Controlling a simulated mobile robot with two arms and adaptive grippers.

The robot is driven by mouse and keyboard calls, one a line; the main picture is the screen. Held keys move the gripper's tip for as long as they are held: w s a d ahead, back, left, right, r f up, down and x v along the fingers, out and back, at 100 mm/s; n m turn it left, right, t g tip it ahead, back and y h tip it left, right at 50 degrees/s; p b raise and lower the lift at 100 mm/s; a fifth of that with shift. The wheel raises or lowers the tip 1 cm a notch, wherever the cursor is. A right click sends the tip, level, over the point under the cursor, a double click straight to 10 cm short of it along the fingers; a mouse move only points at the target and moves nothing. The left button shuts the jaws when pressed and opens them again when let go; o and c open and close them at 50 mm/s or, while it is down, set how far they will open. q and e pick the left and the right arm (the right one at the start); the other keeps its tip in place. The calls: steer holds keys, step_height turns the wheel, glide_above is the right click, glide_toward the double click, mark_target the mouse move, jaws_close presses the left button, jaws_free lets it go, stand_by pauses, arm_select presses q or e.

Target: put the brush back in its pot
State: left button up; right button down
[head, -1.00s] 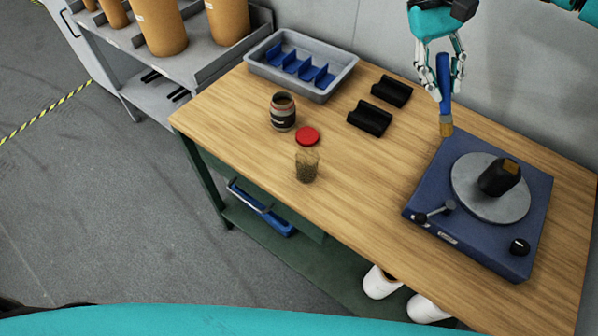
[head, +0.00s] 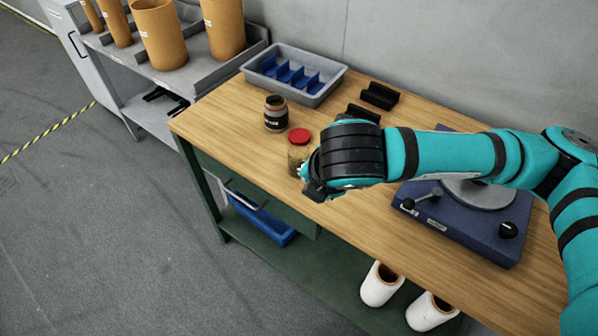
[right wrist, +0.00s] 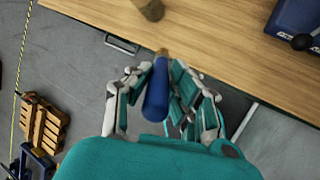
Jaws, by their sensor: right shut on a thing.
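My right gripper (right wrist: 160,92) is shut on the brush (right wrist: 157,92). Its blue handle lies between the fingers, and its ferrule end points toward the worktable in the right wrist view. In the head view my right gripper (head: 308,178) is mostly hidden by its own wrist, and the brush is hidden too. A small see-through brownish pot (head: 296,157) stands on the table just beyond the fingers, partly covered. What looks like the same pot (right wrist: 151,9) shows at the top of the right wrist view, apart from the brush. A dark, banded open jar (head: 276,113) stands behind. My left gripper is out of view.
A red lid (head: 299,136) lies between jar and pot. A grey tray (head: 324,92) with blue dividers and black blocks (head: 379,96) stand behind. A blue turntable unit (head: 470,235) is partly under my right arm. The table's (head: 225,122) left end is clear.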

steer(key=w+n, duration=0.1)
steer(key=w+a+n+y+p, duration=0.1)
steer(key=w, duration=0.1)
steer(key=w+n+g+y, duration=0.1)
steer(key=n, duration=0.1)
steer(key=shift+w+a+r, duration=0.3)
steer(key=shift+a+r, duration=0.05)
steer(key=shift+r, duration=0.05)
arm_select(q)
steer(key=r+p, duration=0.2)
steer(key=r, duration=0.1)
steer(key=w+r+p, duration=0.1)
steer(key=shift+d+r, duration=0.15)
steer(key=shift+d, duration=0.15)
arm_select(e)
steer(key=w+d+f, duration=0.1)
steer(key=w+f, duration=0.3)
steer(key=w, duration=0.5)
steer(key=shift+w+f, duration=0.25)
steer(key=shift+f, duration=0.1)
arm_select(q)
steer(key=shift+p, duration=0.3)
arm_select(e)
steer(key=shift+f, duration=0.4)
steer(key=shift+f, duration=0.2)
